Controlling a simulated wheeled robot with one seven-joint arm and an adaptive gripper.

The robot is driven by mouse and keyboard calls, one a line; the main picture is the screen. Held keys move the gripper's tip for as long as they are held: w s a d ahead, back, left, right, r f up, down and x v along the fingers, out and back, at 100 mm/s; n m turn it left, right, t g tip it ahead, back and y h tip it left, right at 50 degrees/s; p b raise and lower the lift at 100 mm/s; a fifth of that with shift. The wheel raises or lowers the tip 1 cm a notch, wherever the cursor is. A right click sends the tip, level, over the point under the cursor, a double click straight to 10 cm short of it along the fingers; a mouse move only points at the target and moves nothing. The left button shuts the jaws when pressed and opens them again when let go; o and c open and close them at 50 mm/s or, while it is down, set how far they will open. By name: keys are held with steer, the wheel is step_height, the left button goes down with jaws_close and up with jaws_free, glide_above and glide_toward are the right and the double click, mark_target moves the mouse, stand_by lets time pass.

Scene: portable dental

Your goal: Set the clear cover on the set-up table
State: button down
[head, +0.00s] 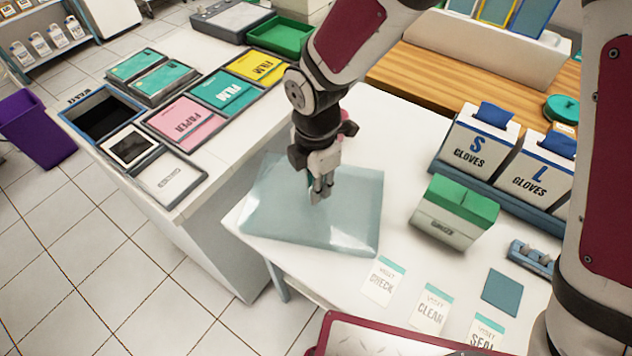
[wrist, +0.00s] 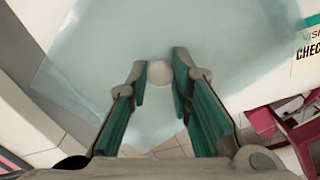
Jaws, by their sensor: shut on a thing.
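The clear cover (head: 350,205) is a see-through bluish sheet-like cover over the left corner of the white set-up table (head: 395,130). Its left part reaches past the table's edge. I cannot tell whether it rests on the table or is just above it. My gripper (head: 320,195) points down at the cover's middle. In the wrist view my gripper (wrist: 159,85) has its two teal-lined fingers on either side of a pale round knob (wrist: 159,74), shut on it. The cover (wrist: 230,45) spreads around the fingers there.
Visit cards (head: 383,280) lie in front of the cover, with a blue square (head: 502,292) to their right. A green-topped box (head: 455,210) and glove boxes (head: 480,145) stand to the right. A counter with film and paper trays (head: 187,122) is at the left.

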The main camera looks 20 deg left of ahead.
steer(key=c, duration=1.4)
jaws_free()
steer(key=shift+f, duration=0.1)
steer(key=shift+c, duration=0.2)
step_height(320, 180, up, 12)
steer(key=p, duration=0.1)
